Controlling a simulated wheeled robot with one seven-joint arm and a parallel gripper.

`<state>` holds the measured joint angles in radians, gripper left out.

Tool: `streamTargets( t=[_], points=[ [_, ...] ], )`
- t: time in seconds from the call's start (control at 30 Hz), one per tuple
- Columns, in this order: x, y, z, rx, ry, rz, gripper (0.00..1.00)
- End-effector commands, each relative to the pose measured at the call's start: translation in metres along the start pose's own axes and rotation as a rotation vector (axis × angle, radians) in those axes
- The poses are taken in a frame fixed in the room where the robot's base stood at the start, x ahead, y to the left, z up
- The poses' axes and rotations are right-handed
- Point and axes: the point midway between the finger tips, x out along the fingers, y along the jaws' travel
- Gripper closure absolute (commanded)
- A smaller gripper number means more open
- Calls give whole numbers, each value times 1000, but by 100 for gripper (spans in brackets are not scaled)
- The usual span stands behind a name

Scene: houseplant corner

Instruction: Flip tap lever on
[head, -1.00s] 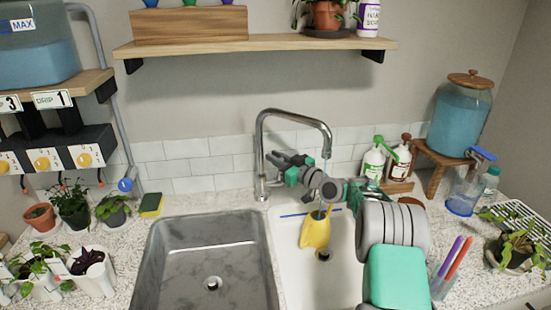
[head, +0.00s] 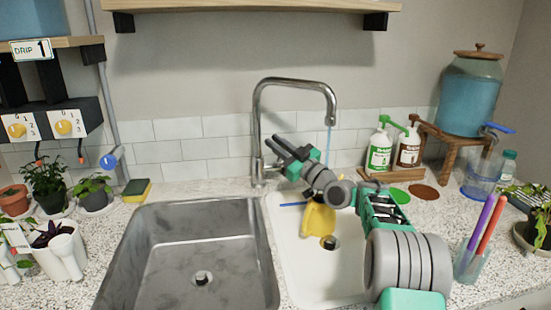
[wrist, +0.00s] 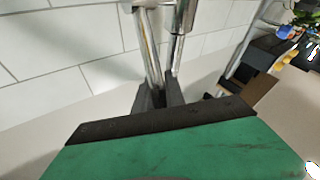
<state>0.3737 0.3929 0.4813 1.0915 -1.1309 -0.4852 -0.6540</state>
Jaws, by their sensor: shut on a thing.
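The chrome tap (head: 257,110) stands behind the sinks, its spout arching right over the white basin. A thin blue stream of water (head: 331,142) falls from the spout. My gripper (head: 272,153) is at the tap's base, on its right side. In the wrist view my gripper's dark fingers (wrist: 158,98) are shut on the slim metal tap lever (wrist: 151,58), beside a thicker chrome part. In the head view the lever is mostly hidden by my gripper. A yellow watering can (head: 318,219) is in the white basin, partly hidden by my wrist.
The steel sink (head: 140,225) on the left is empty. Potted plants (head: 93,188) and a sponge (head: 136,190) stand left. Two pump bottles (head: 380,148), a blue water jar (head: 470,95) and a pen cup (head: 470,262) stand right. A shelf (head: 250,6) hangs above.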

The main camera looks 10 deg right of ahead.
Motion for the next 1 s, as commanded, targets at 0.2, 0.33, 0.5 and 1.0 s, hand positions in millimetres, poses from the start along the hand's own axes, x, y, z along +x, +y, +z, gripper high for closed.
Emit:
streamTargets(
  t=[0.2,0.33,0.5,1.0],
  points=[
    [-1,-1,0,-4,6,0,100],
    [-1,-1,0,-4,6,0,100],
    [-1,-1,0,-4,6,0,76],
    [9,7,-10,34,-51,-4,76]
  ],
)
